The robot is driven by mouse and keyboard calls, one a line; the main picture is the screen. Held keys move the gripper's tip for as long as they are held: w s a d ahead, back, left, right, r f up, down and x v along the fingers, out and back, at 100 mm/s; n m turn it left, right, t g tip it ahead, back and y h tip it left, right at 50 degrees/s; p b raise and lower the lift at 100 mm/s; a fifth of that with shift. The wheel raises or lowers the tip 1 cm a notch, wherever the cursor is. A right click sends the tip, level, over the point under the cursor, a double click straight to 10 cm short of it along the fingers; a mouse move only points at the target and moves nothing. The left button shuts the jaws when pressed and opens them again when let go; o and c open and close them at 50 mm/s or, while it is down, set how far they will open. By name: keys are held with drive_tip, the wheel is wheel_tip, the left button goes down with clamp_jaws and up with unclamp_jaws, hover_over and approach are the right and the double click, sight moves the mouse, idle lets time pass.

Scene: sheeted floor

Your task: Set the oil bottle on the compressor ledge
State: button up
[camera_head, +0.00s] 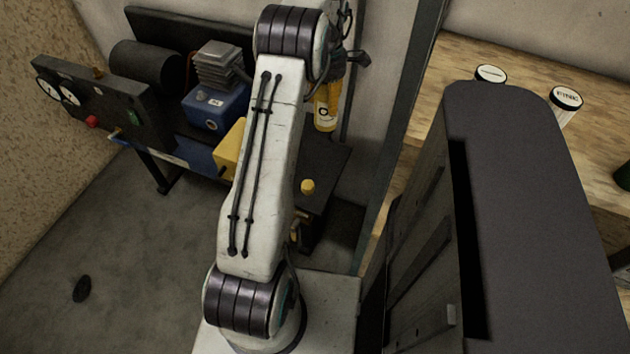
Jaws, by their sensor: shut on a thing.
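The oil bottle (325,115) is yellow with a pale label and looks upright. My gripper (338,84) is shut on its upper part, behind and right of my arm. The compressor (215,103) has a blue body, a grey finned head and a black tank, and stands left of my arm. The dark ledge (328,163) lies below the bottle in the picture. I cannot tell whether the bottle's base touches it. My arm hides part of the compressor and ledge.
A gauge panel (95,107) stands at the left. A yellow block (230,150) and a small yellow knob (307,186) are near my arm. A dark round thing (82,289) lies on the grey floor. A wooden bench (450,62) with white-topped containers is at the right.

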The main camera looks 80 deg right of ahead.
drive_tip(key=s+a+f+b, duration=0.1)
drive_tip(key=s+b, duration=0.1)
drive_tip(key=s, duration=0.8)
drive_tip(key=shift+n, duration=0.3)
drive_tip(key=shift+w+a+f+b, duration=0.55)
drive_tip(key=shift+w+a+f, duration=0.1)
drive_tip(key=shift+w+f, duration=1.15)
drive_tip(key=shift+w+a+f+b, duration=0.5)
drive_tip(key=shift+w+a+f, duration=0.2)
drive_tip(key=shift+w+f, duration=1.15)
drive_tip(key=shift+w+a+f+b, duration=0.6)
drive_tip(key=shift+w+f, duration=1)
drive_tip(key=shift+f, duration=0.35)
drive_tip(key=shift+f, duration=0.2)
drive_tip(key=o, duration=1.2)
drive_tip(key=shift+a, duration=0.1)
drive_tip(key=shift+o, duration=0.2)
drive_tip(key=shift+r, duration=0.15)
wheel_tip(320, 180, up, 12)
drive_tip(key=p, duration=0.2)
